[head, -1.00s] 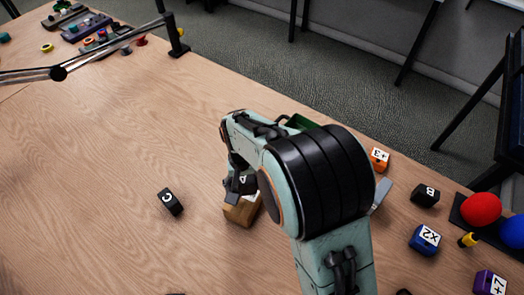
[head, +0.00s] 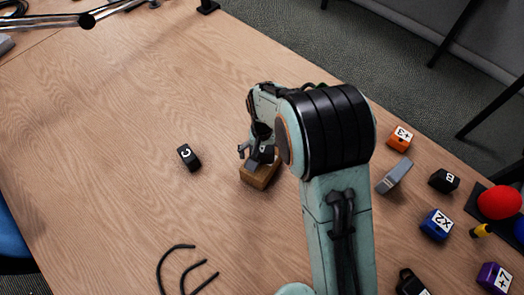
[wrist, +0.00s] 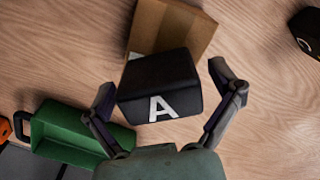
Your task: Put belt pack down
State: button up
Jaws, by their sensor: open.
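Belt pack A (wrist: 160,85), a black box with a white letter A, lies between the fingers of my gripper (wrist: 162,84) in the wrist view. The fingers are spread, one on each side of it, with gaps showing. The pack overlaps a brown box (wrist: 178,22); whether it rests on that box or is held just above it I cannot tell. In the head view my gripper (head: 258,152) is low over the brown box (head: 260,175), and the pack is mostly hidden by the gripper. Black pack C (head: 189,157) lies to the left on the table, and black pack B (head: 444,181) to the right.
A green object (wrist: 68,132) stands close beside my gripper in the wrist view. Orange +3 block (head: 399,138), grey item (head: 394,175), blue x2 block (head: 437,224) and purple block (head: 494,278) lie to the right. Black cables (head: 188,270) lie in front. The table's left is clear.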

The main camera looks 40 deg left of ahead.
aim_at(262, 148)
notch_tip(262, 148, up, 12)
jog(key=shift+r, duration=0.2)
dwell(0.4)
jog(key=w+d+r+m, duration=0.1)
jog(key=d+r+m, duration=0.15)
jog(key=d, duration=0.65)
jog(key=w+d+r+m, duration=0.15)
jog(key=d+r, duration=0.25)
jog(key=d, duration=0.4)
jog(key=s+d+m, duration=0.3)
jog(key=s+d, duration=0.9)
jog(key=d, duration=0.3)
jog(key=shift+d+f+m+y, duration=0.4)
jog(key=shift+f, duration=0.05)
jog(key=shift+o, duration=0.2)
